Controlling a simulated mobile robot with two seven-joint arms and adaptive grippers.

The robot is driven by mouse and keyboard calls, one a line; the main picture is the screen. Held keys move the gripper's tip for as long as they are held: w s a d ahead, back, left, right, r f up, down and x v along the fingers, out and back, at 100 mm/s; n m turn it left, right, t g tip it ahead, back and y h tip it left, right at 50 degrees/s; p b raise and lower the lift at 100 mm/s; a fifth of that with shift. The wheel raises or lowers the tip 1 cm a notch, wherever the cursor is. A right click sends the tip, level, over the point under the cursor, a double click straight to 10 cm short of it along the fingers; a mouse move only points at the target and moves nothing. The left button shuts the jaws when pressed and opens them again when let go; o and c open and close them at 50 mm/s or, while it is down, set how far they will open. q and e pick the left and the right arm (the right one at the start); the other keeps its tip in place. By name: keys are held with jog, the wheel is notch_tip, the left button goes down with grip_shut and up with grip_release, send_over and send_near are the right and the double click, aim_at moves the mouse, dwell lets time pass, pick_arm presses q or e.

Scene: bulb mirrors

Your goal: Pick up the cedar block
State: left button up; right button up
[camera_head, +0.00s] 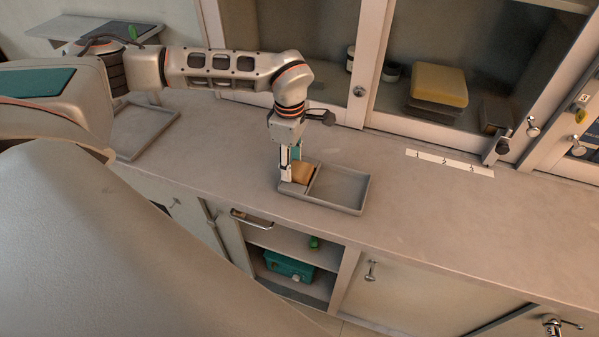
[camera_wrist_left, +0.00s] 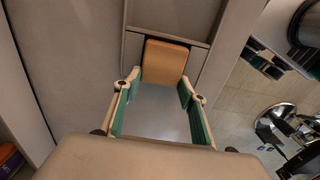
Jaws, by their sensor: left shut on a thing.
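The cedar block (camera_head: 303,173) is a small orange-brown block at the left compartment of a grey divided tray (camera_head: 340,206) on the counter. My left gripper (camera_head: 291,172) points down over that compartment and is shut on the block. In the left wrist view the block (camera_wrist_left: 165,62) sits between the green-padded fingertips of my left gripper (camera_wrist_left: 160,84). Its near side is partly hidden by the fingers in the head view. I cannot tell whether it touches the tray floor. My right gripper is not in view.
A numbered white strip (camera_head: 449,163) lies on the counter. Another grey tray (camera_head: 143,130) is at left. An open shelf below holds a teal box (camera_head: 288,266). The counter's right part is clear.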

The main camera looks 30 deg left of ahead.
pick_arm(q)
notch_tip(320, 180, up, 20)
dwell(0.6)
jog(key=m, duration=1)
send_over(304, 176)
notch_tip(304, 176, down, 5)
jog(key=s+d+f+m, duration=0.2)
jog(key=d+f+m, duration=0.2)
jog(key=m, duration=0.6)
jog(key=shift+s+d+f+m, duration=0.2)
jog(key=shift+d+f+m, duration=0.15)
jog(key=shift+d, duration=0.15)
